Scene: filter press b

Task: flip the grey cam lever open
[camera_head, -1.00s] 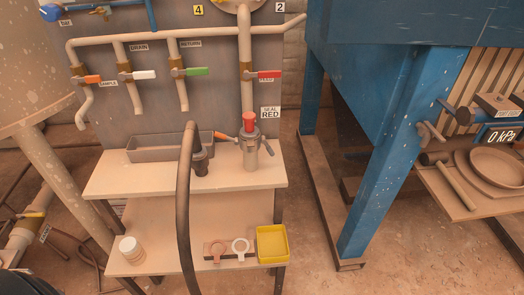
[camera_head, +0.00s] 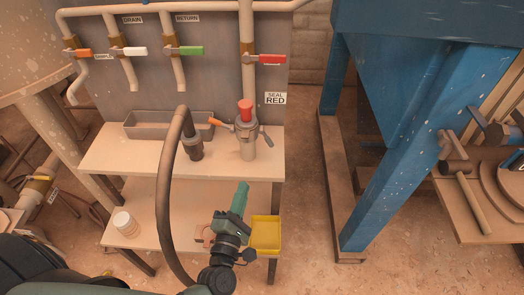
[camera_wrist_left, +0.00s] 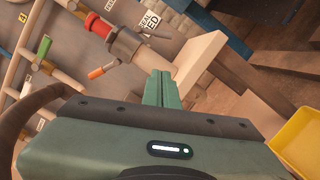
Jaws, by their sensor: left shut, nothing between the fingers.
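A grey coupling (camera_head: 247,142) with a red top (camera_head: 245,108) stands upright on the upper shelf, under the vertical pipe. The grey cam lever (camera_head: 267,138) sticks out on its right side and slants down. An orange-tipped lever (camera_head: 221,124) sticks out on its left. In the left wrist view the coupling (camera_wrist_left: 127,43) lies tilted beyond the fingers, with the grey lever (camera_wrist_left: 156,35) on its far side. My green left gripper (camera_head: 242,186) is shut and empty, below and in front of the coupling, touching nothing visible. My right gripper is out of view.
A black hose (camera_head: 163,190) arches up left of the gripper to a dark fitting (camera_head: 193,150) on the upper shelf. A grey bin (camera_head: 150,127) stands behind it. A yellow tray (camera_head: 266,250) and white jar (camera_head: 125,224) sit on the lower shelf. A blue frame leg (camera_head: 385,180) stands right.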

